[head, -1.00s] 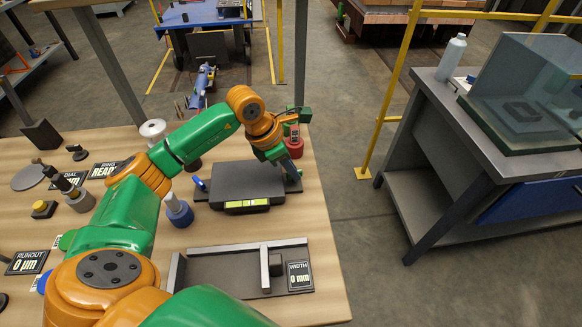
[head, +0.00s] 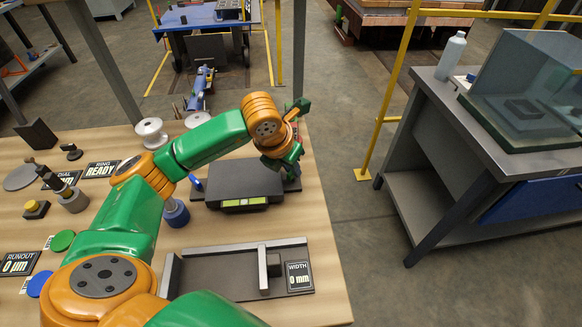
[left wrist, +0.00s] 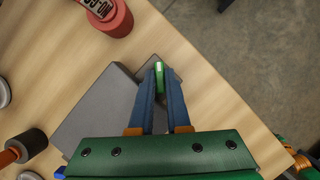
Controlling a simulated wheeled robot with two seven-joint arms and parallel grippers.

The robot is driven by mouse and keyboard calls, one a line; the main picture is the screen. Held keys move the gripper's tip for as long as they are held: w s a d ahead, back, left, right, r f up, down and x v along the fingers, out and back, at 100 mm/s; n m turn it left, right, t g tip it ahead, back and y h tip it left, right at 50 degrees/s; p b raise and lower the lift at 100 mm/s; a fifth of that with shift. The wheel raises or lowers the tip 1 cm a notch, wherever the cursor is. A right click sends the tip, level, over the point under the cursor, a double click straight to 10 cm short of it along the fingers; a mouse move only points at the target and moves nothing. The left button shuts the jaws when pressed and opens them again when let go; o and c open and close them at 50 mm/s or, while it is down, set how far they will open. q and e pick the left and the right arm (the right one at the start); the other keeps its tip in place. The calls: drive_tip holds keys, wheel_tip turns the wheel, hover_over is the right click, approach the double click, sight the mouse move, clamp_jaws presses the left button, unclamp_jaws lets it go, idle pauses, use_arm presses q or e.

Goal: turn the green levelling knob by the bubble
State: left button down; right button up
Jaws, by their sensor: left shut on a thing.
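My left gripper (head: 293,172) is at the plate's right edge. In the left wrist view, the left gripper's two blue fingers (left wrist: 159,82) point down beside the grey plate (left wrist: 100,110) and are closed on the green knob (left wrist: 158,68), whose top shows between the tips. In the head view the wrist hides the knob. A blue knob (head: 196,183) stands at the plate's left side. My right gripper is not in view.
A red NO-GO gauge (left wrist: 112,18) stands near the plate. A width fixture (head: 225,275) lies in front of it, its display (head: 299,276) reading 0 mm. The bench's right edge is close.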

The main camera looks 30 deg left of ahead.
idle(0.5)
use_arm(q)
drive_tip(key=c, duration=0.9)
unclamp_jaws()
drive_tip(key=shift+w, duration=0.1)
drive_tip(key=v, duration=0.7)
drive_tip(key=shift+r, duration=0.1)
